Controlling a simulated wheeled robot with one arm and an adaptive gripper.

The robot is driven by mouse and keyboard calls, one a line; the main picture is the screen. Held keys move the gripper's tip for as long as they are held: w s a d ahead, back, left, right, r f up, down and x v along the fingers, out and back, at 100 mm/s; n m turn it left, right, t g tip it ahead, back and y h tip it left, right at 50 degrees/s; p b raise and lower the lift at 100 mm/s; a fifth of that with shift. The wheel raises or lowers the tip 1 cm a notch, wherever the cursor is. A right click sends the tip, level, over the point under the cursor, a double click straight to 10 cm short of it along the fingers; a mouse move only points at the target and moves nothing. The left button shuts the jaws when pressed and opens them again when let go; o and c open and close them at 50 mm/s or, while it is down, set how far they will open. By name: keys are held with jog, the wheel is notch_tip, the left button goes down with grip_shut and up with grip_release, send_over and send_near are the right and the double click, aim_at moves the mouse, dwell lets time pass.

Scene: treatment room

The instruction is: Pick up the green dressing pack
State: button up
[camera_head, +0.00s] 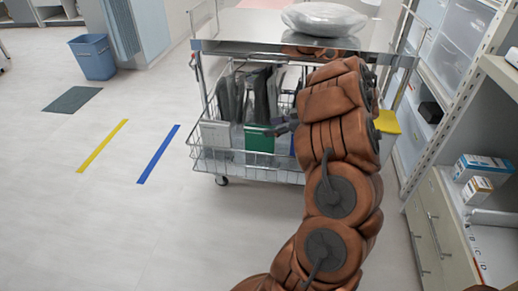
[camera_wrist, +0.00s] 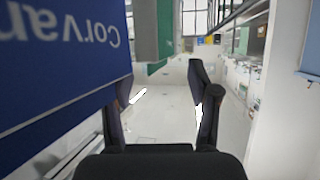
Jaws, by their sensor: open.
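The green dressing pack (camera_head: 259,140) stands upright in the wire basket of a trolley, between a pale grey box and a blue item. In the wrist view a green surface (camera_wrist: 164,30) shows at the top centre, beyond a grey edge; it looks like the same pack, but I cannot be sure. My gripper (camera_head: 277,128) is at the pack's right upper edge in the head view, mostly hidden by my arm. In the wrist view my gripper (camera_wrist: 160,80) has its fingers apart, with nothing between them. Whether a finger touches the pack cannot be told.
A blue box with printed lettering (camera_wrist: 60,60) is very close at the wrist view's left. The wire basket (camera_head: 240,163) encloses the packs; grey items stand behind. A steel trolley top (camera_head: 240,25) lies above.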

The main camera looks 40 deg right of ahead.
aim_at(260, 128)
jog(key=b+x, duration=0.2)
jog(key=x, duration=0.3)
jog(key=shift+w+a+f, duration=0.2)
jog(key=shift+f, duration=0.05)
grip_shut()
dwell(0.4)
